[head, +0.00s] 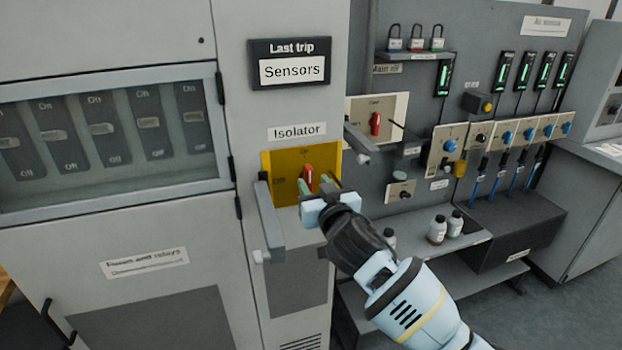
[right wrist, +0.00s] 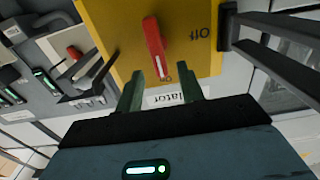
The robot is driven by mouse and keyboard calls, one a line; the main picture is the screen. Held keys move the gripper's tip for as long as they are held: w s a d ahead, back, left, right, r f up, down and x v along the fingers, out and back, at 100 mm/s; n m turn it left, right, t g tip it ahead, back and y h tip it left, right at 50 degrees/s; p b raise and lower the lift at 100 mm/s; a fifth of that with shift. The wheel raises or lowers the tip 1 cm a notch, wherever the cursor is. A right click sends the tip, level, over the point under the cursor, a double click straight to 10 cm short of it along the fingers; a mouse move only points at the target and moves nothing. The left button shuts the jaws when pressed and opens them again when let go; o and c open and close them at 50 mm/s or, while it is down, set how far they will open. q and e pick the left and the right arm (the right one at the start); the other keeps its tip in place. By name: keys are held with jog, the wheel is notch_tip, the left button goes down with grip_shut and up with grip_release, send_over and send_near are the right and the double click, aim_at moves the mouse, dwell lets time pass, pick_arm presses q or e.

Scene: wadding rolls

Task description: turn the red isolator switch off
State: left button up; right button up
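The red isolator switch (head: 308,174) is a handle on a yellow plate (head: 277,164) below the "Isolator" label. It stands near upright, one end toward the "On" mark at the top; "Off" is at the plate's left. My right gripper (head: 318,188) is in front of the plate, at the handle. In the right wrist view, which is upside down, the red handle (right wrist: 154,45) has its white-marked end between the two open green fingers (right wrist: 160,80). A gap shows on both sides of the handle. My left gripper is not in view.
Another red switch (head: 376,123) is on the panel to the right. Small bottles (head: 438,229) stand on a shelf (head: 470,243). A breaker window (head: 110,135) is at the left.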

aim_at(310, 177)
jog(key=shift+x, duration=1.55)
jog(key=shift+c, duration=0.2)
grip_shut()
